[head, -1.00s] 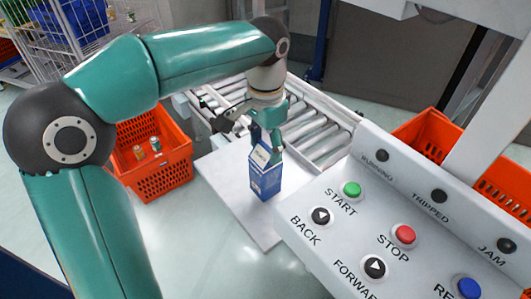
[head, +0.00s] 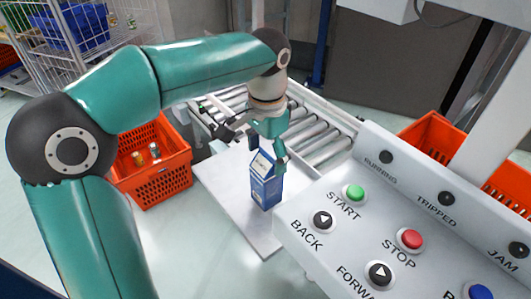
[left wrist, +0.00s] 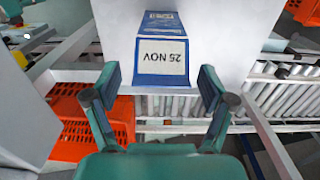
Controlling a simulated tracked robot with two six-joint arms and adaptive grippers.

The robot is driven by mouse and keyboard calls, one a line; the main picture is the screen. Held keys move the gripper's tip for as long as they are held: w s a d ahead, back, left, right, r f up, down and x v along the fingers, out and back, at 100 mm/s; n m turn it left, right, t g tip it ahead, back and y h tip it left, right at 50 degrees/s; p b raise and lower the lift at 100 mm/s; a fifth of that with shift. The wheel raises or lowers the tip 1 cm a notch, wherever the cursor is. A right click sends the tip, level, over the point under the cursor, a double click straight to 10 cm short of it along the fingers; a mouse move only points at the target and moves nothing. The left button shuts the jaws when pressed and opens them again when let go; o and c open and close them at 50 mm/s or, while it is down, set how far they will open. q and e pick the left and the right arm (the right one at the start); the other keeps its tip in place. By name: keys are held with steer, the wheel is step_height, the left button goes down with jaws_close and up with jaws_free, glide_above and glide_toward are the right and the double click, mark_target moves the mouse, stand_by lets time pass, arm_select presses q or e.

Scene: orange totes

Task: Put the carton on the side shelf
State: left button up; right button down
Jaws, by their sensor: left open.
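The blue and white carton (head: 265,183) stands upright on a white side shelf (head: 235,190) at the end of the roller conveyor. In the left wrist view the carton (left wrist: 162,52) shows its top with a "25 NOV" label, ahead of the fingertips. My left gripper (head: 266,148) is above and behind the carton in the head view. In the left wrist view its fingers (left wrist: 160,92) are spread wide, with a gap on each side of the carton, and hold nothing. My right gripper is in neither view.
A roller conveyor (head: 318,138) runs behind the shelf. An orange tote (head: 150,185) with small items stands left of it, and another orange tote (head: 432,130) is at the right. A control panel (head: 375,215) with buttons stands close at the front right.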

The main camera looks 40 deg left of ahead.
arm_select(q)
step_height(320, 180, up, 8)
steer(key=shift+f+p, duration=0.2)
steer(key=shift+p, duration=0.95)
steer(key=shift+s, duration=0.1)
